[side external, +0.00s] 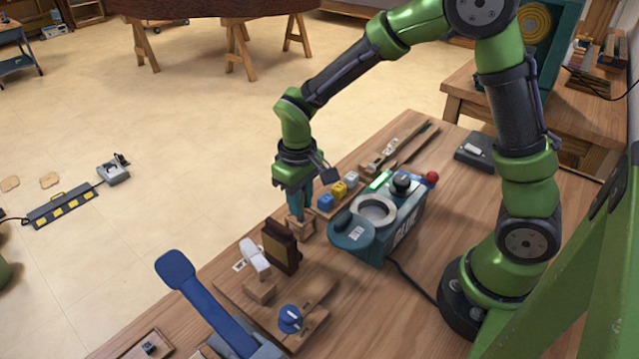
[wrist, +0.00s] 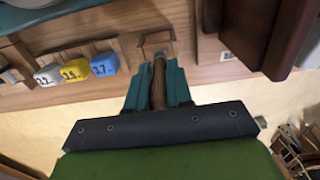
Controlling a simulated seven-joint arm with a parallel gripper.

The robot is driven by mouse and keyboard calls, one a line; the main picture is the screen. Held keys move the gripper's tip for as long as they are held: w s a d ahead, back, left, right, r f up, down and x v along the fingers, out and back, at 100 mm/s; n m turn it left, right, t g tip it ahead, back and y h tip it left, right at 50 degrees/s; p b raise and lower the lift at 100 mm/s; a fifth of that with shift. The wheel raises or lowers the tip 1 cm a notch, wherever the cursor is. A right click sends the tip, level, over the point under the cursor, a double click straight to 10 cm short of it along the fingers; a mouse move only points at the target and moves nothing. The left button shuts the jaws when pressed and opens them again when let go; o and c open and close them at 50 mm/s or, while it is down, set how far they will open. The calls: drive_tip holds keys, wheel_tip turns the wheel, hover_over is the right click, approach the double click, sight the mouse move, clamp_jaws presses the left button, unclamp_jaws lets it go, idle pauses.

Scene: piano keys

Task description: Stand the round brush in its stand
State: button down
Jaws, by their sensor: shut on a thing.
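My gripper (side external: 297,208) points down at the left edge of the workbench. In the wrist view its teal fingers (wrist: 158,90) are shut on a brown wooden handle, which I take to be the round brush (wrist: 158,84). The brush's far end looks greyish and meets a small wooden block (wrist: 153,46), apparently the stand. In the side view this block (side external: 300,230) is directly below my fingers. The fingers hide most of the brush there, and I cannot tell whether its end is inside the block or just above it.
Blue, yellow and grey weights (side external: 339,190) stand beside the block. A teal machine (side external: 375,225) is to the right. A blue knob (side external: 290,318) is nearer the front.

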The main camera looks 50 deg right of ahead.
idle(0.3)
drive_tip(key=c, duration=0.5)
unclamp_jaws()
drive_tip(key=shift+c, duration=0.2)
drive_tip(key=shift+r, duration=3.55)
drive_tip(key=s+d+r+m+t+y, duration=0.1)
drive_tip(key=s+d+r+m+t, duration=0.1)
drive_tip(key=s+r, duration=0.3)
drive_tip(key=s+d+r+m+t+y, duration=0.1)
drive_tip(key=s+d+r+m+t, duration=0.1)
drive_tip(key=s+r+t, duration=0.3)
drive_tip(key=s, duration=0.4)
drive_tip(key=shift+r, duration=0.4)
